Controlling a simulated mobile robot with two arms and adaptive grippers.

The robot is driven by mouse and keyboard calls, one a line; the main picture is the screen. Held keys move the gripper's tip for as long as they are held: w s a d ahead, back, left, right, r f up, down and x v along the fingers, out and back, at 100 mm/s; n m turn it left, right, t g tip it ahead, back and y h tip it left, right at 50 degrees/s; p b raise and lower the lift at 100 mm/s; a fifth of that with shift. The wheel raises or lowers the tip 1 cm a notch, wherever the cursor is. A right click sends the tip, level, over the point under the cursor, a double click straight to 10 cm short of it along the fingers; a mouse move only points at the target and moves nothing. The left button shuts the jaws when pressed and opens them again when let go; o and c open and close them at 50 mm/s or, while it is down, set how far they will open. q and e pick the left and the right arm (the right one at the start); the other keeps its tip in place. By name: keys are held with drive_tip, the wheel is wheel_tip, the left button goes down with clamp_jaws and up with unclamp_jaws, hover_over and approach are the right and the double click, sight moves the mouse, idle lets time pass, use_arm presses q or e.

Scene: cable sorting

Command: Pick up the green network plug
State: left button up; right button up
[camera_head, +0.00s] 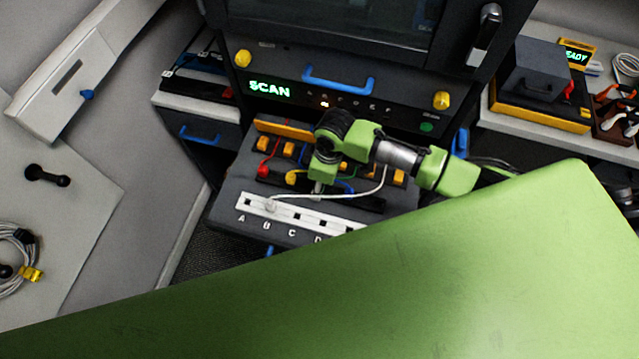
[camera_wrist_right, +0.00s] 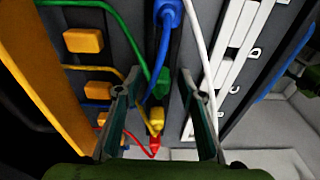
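The green plug (camera_wrist_right: 160,80) shows in the right wrist view, at the end of a green cable in a dark rail. In the head view it is hidden behind my right gripper (camera_head: 316,190), which points down over the rail. In the wrist view my right gripper (camera_wrist_right: 157,88) is open, its fingers spread either side of the row of plugs. The green plug lies near the fingertips, with no visible contact. A yellow plug (camera_wrist_right: 156,120) sits between the fingers, and a blue plug (camera_wrist_right: 168,14) lies farther along. My left gripper is not in view.
A red plug (camera_head: 263,170) sits at the rail's left end. A white lettered strip (camera_head: 335,226) lies in front, with a white cable (camera_head: 330,196) arching from it. The SCAN panel (camera_head: 290,95) with a blue handle (camera_head: 338,78) stands behind. Orange blocks (camera_wrist_right: 83,41) line the panel.

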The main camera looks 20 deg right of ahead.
clamp_jaws()
drive_tip(key=shift+r, duration=0.2)
